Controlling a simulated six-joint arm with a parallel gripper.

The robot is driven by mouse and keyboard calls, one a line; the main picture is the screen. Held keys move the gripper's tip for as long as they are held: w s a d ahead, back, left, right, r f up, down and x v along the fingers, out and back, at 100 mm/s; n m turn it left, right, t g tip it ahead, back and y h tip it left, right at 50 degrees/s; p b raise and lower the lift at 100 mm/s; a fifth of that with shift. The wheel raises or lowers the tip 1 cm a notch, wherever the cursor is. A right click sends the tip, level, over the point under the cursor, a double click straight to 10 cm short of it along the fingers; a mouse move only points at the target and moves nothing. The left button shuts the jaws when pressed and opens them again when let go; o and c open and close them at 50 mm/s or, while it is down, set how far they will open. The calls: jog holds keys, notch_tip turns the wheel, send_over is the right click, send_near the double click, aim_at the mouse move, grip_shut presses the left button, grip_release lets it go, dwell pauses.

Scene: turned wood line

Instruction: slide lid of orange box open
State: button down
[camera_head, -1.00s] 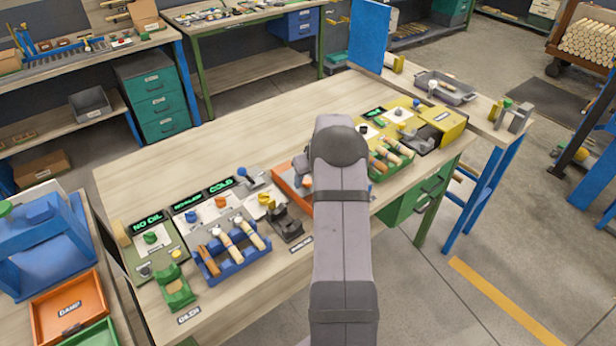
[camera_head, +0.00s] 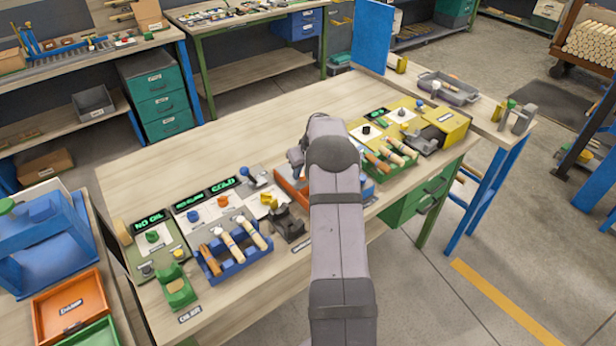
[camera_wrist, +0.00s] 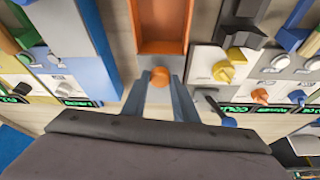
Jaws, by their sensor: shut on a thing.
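The orange box (camera_wrist: 160,45) is at the top centre of the wrist view, and its orange interior shows open from above. In the head view part of the orange box (camera_head: 291,190) shows left of my arm, the rest hidden behind it. An orange knob (camera_wrist: 160,76) stands at the box's near end in the wrist view. My gripper (camera_wrist: 160,84) has its two grey fingers on either side of this knob, shut on it. My own wrist hides the area below the knob, so most of the lid cannot be made out.
In the wrist view a blue-and-grey unit (camera_wrist: 75,45) stands left of the box, and a white panel with a yellow knob (camera_wrist: 224,72) stands close on the right. A blue tray of turned pieces (camera_head: 232,262) is on the bench. The bench's back left is clear.

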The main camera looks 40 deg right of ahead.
jog(key=shift+w, duration=0.3)
jog(key=c, duration=1.4)
grip_release()
jog(key=b+v, duration=0.3)
jog(key=v, duration=0.4)
jog(key=shift+r, duration=0.15)
jog(key=shift+s+a, duration=0.15)
